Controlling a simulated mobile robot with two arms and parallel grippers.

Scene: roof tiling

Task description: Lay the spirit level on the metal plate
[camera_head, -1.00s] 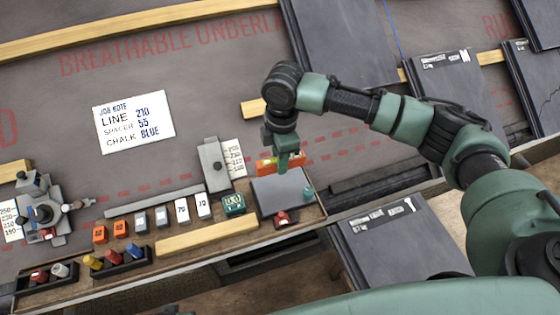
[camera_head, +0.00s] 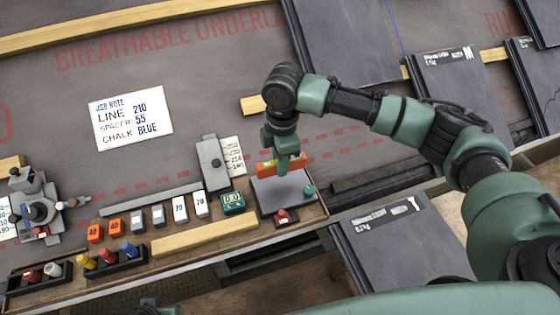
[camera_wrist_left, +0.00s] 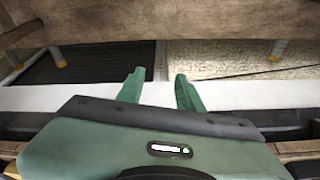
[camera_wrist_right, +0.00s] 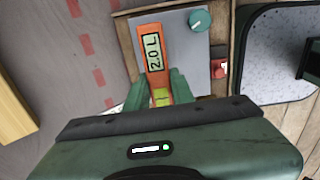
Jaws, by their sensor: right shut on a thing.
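The orange spirit level (camera_head: 266,169) is in my right gripper (camera_head: 284,163), over the far part of the grey metal plate (camera_head: 290,190). In the right wrist view, the level (camera_wrist_right: 154,62) reads "2.0 L" and has a yellow-green vial. The fingers of my right gripper (camera_wrist_right: 160,90) are shut on it from both sides. It overlaps the left part of the plate (camera_wrist_right: 188,55); I cannot tell whether it touches. My left gripper (camera_wrist_left: 158,90) is open and empty in the left wrist view, away from the plate.
A teal knob (camera_wrist_right: 200,20) and a red button (camera_wrist_right: 218,69) sit at the plate's edge. A green display box (camera_head: 232,203), several small blocks and a wooden batten (camera_head: 205,236) lie left of the plate. Dark slates (camera_head: 400,240) are at right.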

